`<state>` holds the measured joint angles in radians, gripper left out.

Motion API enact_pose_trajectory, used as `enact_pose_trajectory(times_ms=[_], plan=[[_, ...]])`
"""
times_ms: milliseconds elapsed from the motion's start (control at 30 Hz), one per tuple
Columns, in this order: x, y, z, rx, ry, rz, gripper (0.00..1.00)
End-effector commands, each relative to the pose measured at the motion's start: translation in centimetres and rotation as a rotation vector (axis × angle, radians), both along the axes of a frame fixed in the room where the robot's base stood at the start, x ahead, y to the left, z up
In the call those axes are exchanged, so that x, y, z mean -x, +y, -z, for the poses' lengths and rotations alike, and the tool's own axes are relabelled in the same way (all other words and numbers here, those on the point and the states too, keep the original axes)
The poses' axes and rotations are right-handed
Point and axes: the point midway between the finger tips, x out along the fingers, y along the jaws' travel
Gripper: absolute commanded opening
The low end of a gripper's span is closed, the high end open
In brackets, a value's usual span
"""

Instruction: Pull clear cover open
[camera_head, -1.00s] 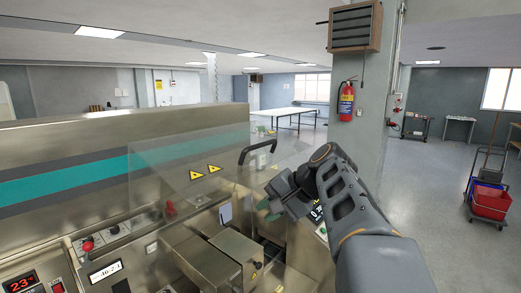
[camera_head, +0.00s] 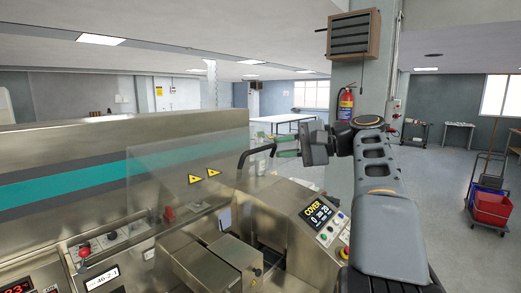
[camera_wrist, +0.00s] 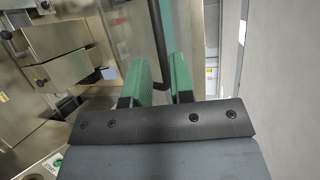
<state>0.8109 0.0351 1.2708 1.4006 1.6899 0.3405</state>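The clear cover (camera_head: 160,172) is a transparent panel with two yellow warning stickers, standing over the machine's front. Its black handle (camera_head: 257,152) is at its right end. My gripper (camera_head: 275,143) is at the right end of the handle, its green fingers pointing left. In the wrist view the two green fingers of my gripper (camera_wrist: 160,82) are apart. The black handle (camera_wrist: 158,40) runs down into the gap between them. I cannot tell whether either finger touches it.
The steel machine (camera_head: 60,140) fills the left side. A control panel with a COVER display (camera_head: 317,212) sits below my gripper. A pillar with a fire extinguisher (camera_head: 346,103) stands behind my arm. A cart with a red bucket (camera_head: 491,207) is at the far right on open floor.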

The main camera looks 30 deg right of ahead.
Motion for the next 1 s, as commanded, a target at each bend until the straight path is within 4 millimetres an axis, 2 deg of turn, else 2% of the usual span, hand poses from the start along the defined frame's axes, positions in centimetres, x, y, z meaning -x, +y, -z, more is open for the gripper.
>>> enact_pose_trajectory(times_ms=[100, 333, 833, 1000], plan=[[-1.4, 1.6, 0.3, 0.0, 0.001, -0.004, 0.22], [-3.2, 3.6, 0.9, 0.0, 0.001, -0.002, 0.22], [-4.0, 4.4, 1.2, 0.001, 0.001, 0.001, 0.22], [-4.0, 4.4, 1.2, 0.001, 0.001, 0.001, 0.07]])
